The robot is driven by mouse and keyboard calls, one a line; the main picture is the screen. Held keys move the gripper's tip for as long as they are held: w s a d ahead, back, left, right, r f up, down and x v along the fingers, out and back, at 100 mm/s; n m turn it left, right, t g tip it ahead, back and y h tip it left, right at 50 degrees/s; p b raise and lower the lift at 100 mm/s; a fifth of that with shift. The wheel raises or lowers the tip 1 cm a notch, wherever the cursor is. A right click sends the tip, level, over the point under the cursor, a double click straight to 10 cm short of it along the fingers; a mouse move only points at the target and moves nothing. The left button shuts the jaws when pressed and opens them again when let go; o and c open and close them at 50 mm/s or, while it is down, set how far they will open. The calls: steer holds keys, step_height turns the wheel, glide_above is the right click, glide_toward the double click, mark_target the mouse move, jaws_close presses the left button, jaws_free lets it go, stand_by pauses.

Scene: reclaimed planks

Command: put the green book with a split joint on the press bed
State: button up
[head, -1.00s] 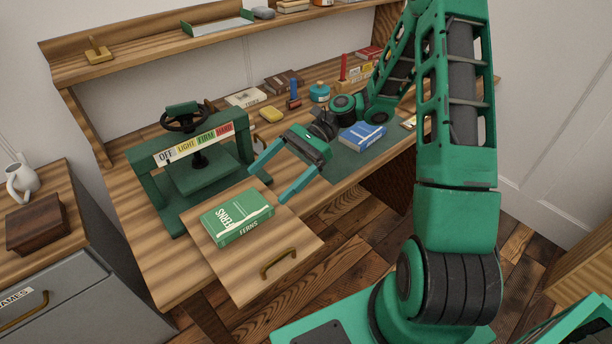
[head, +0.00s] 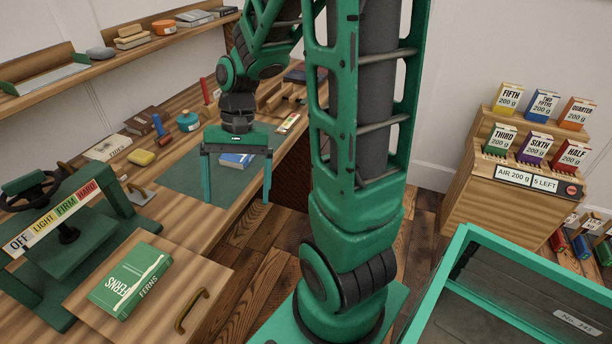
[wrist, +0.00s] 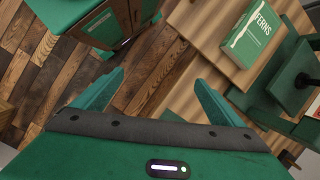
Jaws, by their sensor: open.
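The green book (head: 130,279), titled FERNS, lies flat with a pale jagged split along its joint. It rests on a pulled-out wooden board with a handle (head: 192,311), in front of the press. It also shows in the wrist view (wrist: 253,33). The green press (head: 70,232) stands at the left, with a black handwheel and a dial strip reading OFF, LIGHT, FIRM, HARD. Its bed (head: 62,262) is partly hidden by the frame. My gripper (head: 237,199) is open and empty, fingers down, over the bench mat right of the press and apart from the book.
A blue book (head: 236,160) lies on the dark green mat (head: 178,184) behind my gripper. A yellow block (head: 141,157), a teal pot (head: 188,121) and more books stand at the back. A weight rack (head: 520,165) and an open green-rimmed bin (head: 470,262) are at the right.

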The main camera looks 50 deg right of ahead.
steer(key=s+d+r+h, duration=0.1)
steer(key=s+d+r, duration=0.1)
steer(key=s+d, duration=0.1)
steer(key=s+d+r+n+t+h, duration=0.1)
steer(key=s+d+r, duration=0.1)
steer(key=s, duration=0.4)
steer(key=s+d+r+n+h, duration=0.1)
steer(key=s+d+r, duration=0.1)
steer(key=s, duration=0.3)
steer(key=shift+s+d, duration=0.2)
steer(key=shift+d, duration=0.6)
steer(key=shift+w+f, duration=0.2)
steer(key=shift+w, duration=0.45)
